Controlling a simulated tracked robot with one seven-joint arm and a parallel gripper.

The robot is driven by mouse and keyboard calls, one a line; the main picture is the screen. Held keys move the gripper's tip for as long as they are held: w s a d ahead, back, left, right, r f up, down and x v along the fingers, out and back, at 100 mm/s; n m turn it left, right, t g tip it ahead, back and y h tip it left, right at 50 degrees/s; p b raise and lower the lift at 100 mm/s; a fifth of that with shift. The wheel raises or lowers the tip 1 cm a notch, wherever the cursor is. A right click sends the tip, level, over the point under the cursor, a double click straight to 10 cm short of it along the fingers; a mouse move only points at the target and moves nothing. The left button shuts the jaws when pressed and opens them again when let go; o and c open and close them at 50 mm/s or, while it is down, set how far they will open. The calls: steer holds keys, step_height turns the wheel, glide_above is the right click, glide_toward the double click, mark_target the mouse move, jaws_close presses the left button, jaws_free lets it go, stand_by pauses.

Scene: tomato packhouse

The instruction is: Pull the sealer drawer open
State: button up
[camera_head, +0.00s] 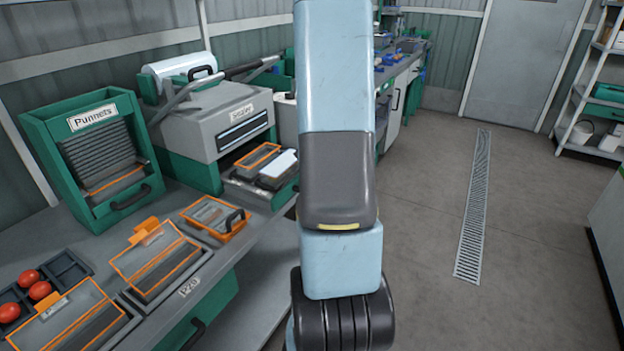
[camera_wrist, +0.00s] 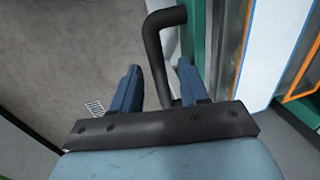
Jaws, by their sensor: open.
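The grey and green sealer (camera_head: 232,118) stands on the bench, left of my arm in the head view. Its drawer (camera_head: 238,188), low on its front, holds an orange-rimmed punnet and a white-topped one; how far out it stands is hard to tell. In the wrist view, a bent black handle (camera_wrist: 152,48) stands out from the green front (camera_wrist: 222,40). My gripper (camera_wrist: 158,66) is open, with one blue finger on each side of the handle. The handle looks nearer the right finger; contact is unclear. In the head view, my arm hides the gripper and handle.
A green Punnets dispenser (camera_head: 88,150) stands left of the sealer. Orange-rimmed punnets (camera_head: 158,255) and a dark tray with tomatoes (camera_head: 40,290) occupy the front bench. A roll (camera_head: 180,68) and a lever (camera_head: 250,68) are above the sealer.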

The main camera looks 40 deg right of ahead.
step_height(320, 180, up, 13)
steer(key=s, duration=0.2)
steer(key=shift+s+d, duration=0.25)
steer(key=shift+d, duration=0.2)
steer(key=s+a+r+n+t, duration=0.1)
steer(key=a+r+n, duration=0.2)
steer(key=a+r, duration=0.35)
steer(key=s+a+r+n, duration=0.1)
steer(key=a+r+n, duration=0.2)
steer(key=a, duration=0.7)
steer(key=s+a+r+n+t, duration=0.2)
steer(key=s+a+r+n, duration=0.2)
steer(key=s+a+n, duration=0.4)
steer(key=s+a, duration=0.3)
steer(key=a, duration=0.2)
steer(key=shift+s+a+t+h, duration=0.15)
steer(key=shift+s+t+h, duration=0.15)
steer(key=shift+h, duration=0.1)
